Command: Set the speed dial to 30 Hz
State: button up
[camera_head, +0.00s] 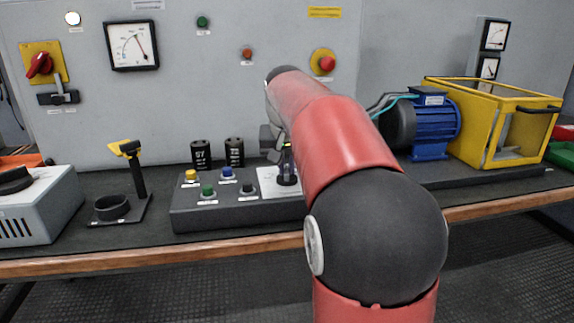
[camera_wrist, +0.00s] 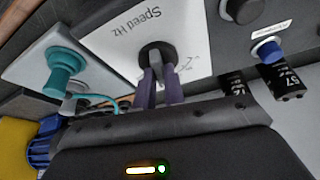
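The speed dial is a black round knob with a grey raised bar (camera_wrist: 156,62). It sits on a white plate (camera_wrist: 110,42) marked "Speed Hz", upside down in the wrist view. In the head view the dial (camera_head: 287,181) is at the right of the grey control box (camera_head: 230,212), partly behind my arm. My gripper (camera_wrist: 159,78) is at the dial, its two narrow purple-grey fingers close on either side of the bar, with no clear gap seen. Part of a scale number shows beside the dial; the rest of the scale and the dial's exact setting are hidden or unreadable.
Yellow, blue, green and black buttons (camera_head: 208,191) stand left of the dial. Two black capacitors (camera_head: 234,152) stand behind the box. A blue motor (camera_head: 430,125) and yellow frame (camera_head: 490,130) are at the right. A black stand (camera_head: 122,209) is left of the box.

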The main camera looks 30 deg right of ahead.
jog(key=o, duration=0.5)
jog(key=shift+c, duration=0.2)
jog(key=p+v, duration=0.1)
jog(key=v, duration=0.6)
jog(key=shift+r, duration=0.35)
jog(key=shift+s+a, duration=0.1)
jog(key=shift+s, duration=0.05)
jog(key=s+a+f+n, duration=0.2)
jog(key=s+a+f, duration=0.2)
jog(key=s+f, duration=0.2)
jog(key=s+a+f+n+t+y, duration=0.1)
jog(key=s+a+f, duration=0.4)
jog(key=s, duration=0.4)
jog(key=s+a+f+n+y, duration=0.1)
jog(key=s+a+f+n, duration=0.1)
jog(key=s+a+f, duration=0.3)
jog(key=s+f, duration=0.3)
jog(key=shift+s+n+t, duration=0.15)
jog(key=shift+n+t, duration=0.15)
